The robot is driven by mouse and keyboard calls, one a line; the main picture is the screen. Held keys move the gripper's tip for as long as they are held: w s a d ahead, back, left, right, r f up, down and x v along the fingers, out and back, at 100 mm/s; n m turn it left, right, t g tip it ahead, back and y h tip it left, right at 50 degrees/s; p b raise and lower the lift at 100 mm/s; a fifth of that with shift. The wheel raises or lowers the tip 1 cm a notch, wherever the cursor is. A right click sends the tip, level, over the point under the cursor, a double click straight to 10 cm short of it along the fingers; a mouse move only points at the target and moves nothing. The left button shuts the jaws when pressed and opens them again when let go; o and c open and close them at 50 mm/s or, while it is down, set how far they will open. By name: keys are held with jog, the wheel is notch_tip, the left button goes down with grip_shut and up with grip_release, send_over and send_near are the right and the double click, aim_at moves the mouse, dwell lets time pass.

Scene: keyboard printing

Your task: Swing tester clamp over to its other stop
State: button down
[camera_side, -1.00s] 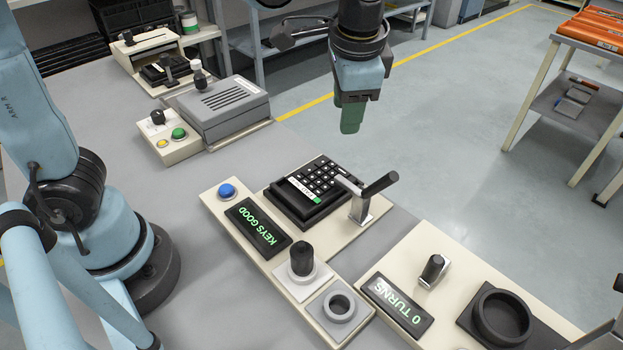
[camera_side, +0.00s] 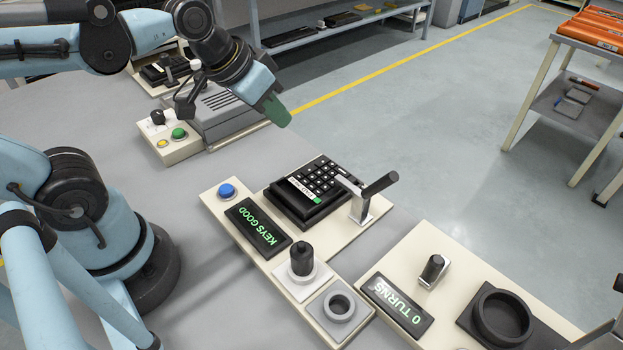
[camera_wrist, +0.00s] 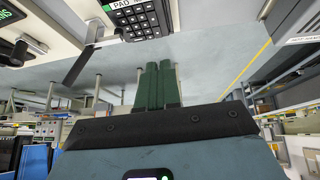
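The tester clamp (camera_side: 361,205) stands at the right edge of the keypad tester, with a metal post and a black handle (camera_side: 380,184) tilted up to the right. Its flat metal arm reaches left over the edge of the black keypad (camera_side: 308,190). The tester display (camera_side: 258,228) reads KEYS GOOD. My gripper (camera_side: 278,113) is in the air behind and left of the keypad, apart from the clamp. In the wrist view its two green fingers (camera_wrist: 158,85) are together with nothing between them. The clamp's black handle also shows there (camera_wrist: 75,67), at upper left.
A blue button (camera_side: 227,190), a black knob (camera_side: 302,258) and a grey ring socket (camera_side: 339,305) sit on the tester base. A 0 TURNS station (camera_side: 440,270) is at right. A grey box (camera_side: 215,120) stands near my gripper.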

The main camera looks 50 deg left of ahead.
jog(key=w+d+r+m+g+h, duration=0.2)
jog(key=w+d+r+g+h, duration=0.15)
jog(key=d+r, duration=0.4)
jog(key=x, duration=0.4)
jog(key=d+x, duration=0.1)
jog(key=x, duration=0.3)
jog(key=d+x, duration=0.1)
jog(key=x, duration=0.4)
jog(key=shift+s+r, duration=0.2)
jog(key=shift+r, duration=0.25)
jog(key=shift+s+d+f, duration=0.1)
jog(key=shift+d+f, duration=0.1)
jog(key=shift+d, duration=0.25)
jog(key=shift+d, duration=0.1)
